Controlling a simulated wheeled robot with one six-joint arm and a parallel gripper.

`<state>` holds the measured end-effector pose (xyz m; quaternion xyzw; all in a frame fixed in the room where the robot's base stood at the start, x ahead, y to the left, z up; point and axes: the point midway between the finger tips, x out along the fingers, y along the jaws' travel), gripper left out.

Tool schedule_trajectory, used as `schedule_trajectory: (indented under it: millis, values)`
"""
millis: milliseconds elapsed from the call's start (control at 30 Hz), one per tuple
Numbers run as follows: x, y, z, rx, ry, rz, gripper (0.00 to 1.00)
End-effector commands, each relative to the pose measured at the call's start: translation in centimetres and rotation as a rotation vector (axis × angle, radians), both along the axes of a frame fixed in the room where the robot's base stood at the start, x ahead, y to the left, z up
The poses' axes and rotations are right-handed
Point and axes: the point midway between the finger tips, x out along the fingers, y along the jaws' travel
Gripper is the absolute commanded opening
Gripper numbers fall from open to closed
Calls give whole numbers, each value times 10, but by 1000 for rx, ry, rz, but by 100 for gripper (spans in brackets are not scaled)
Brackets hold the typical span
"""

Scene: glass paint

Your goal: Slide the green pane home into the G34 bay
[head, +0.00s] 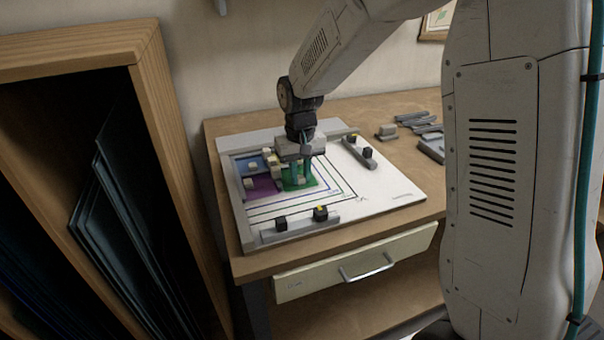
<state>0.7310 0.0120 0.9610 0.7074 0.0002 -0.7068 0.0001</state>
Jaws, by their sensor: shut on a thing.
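The green pane (291,187) lies at or just above the white board (385,190), beside the purple pane (262,191) and right of the blue pane (241,165). My gripper (299,178) points down over the green pane and is shut on its small pale knob, which its fingers partly hide. Whether the pane touches its neighbours cannot be told. No G34 label is legible; nested coloured outlines run on the board right of and in front of the green pane.
Loose grey bars (425,127) lie on the bench (225,128) at back right. A wooden rack (160,100) with dark panes stands at left. The board's right part is clear.

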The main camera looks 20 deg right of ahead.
Motion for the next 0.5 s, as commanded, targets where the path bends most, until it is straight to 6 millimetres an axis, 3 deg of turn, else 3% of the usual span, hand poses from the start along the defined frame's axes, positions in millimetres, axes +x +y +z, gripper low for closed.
schedule_trajectory:
  millis: [500]
  values:
    - [5, 6, 0, 0, 1, 0, 0]
